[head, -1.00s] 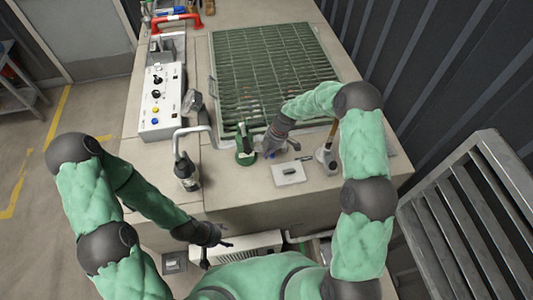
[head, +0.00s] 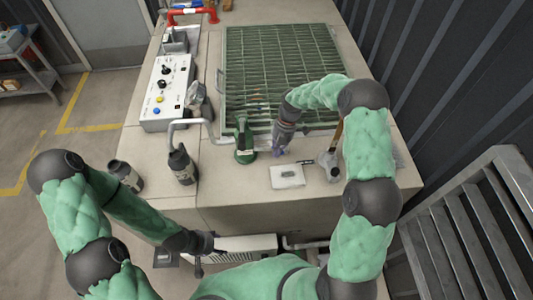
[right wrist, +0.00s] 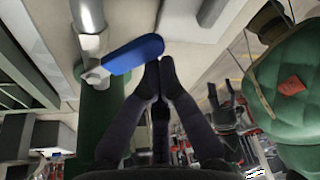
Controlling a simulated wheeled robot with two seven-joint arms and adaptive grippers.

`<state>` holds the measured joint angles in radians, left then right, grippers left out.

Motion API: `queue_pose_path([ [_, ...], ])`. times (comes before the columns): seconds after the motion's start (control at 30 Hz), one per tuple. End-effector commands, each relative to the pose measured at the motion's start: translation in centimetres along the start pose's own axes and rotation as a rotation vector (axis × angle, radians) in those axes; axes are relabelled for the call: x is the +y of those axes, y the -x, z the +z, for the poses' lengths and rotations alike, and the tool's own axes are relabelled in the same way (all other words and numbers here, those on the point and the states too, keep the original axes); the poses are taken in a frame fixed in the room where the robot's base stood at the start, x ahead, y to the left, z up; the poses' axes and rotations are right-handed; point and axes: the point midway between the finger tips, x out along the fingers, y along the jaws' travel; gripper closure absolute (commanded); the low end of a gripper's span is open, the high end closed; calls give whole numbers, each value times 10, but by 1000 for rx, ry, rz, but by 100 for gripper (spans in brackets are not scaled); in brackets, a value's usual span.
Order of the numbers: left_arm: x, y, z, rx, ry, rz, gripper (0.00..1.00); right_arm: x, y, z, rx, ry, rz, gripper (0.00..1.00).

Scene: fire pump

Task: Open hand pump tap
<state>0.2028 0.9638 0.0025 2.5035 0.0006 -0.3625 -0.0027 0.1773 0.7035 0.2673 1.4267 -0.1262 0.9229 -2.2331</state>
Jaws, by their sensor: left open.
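The tap's blue lever (right wrist: 135,52) shows in the right wrist view, joined to a grey metal pipe (right wrist: 88,15) above a green cylinder (right wrist: 100,115). My right gripper (right wrist: 160,65) has its fingertips close together, beside the right end of the lever; nothing shows between them. I cannot tell whether they touch the lever. In the head view my right gripper (head: 279,151) points down over the bench, right of a green fitting (head: 244,145). The lever is not clear there. My left gripper (head: 208,246) is open and empty, low in front of the bench.
The bench (head: 230,185) carries a green grating (head: 280,75), a control box (head: 167,92), a dark nozzle with a grey pipe (head: 182,165) and a small white plate (head: 287,176). A slatted metal panel (head: 480,225) stands at right.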

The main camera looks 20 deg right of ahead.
Motion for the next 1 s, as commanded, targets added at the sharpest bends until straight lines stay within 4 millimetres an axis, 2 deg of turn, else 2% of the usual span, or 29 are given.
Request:
queue_pose_path([
  [0.17,-3,-7,-1,1,0,0,40,-8,3,14,-2,139,-48,100],
  [0.6,-6,-17,-1,1,0,0,40,-11,11,34,-1,128,-44,100],
  [1.0,-7,-20,-1,0,0,0,40,-9,14,41,-1,128,-44,100],
])
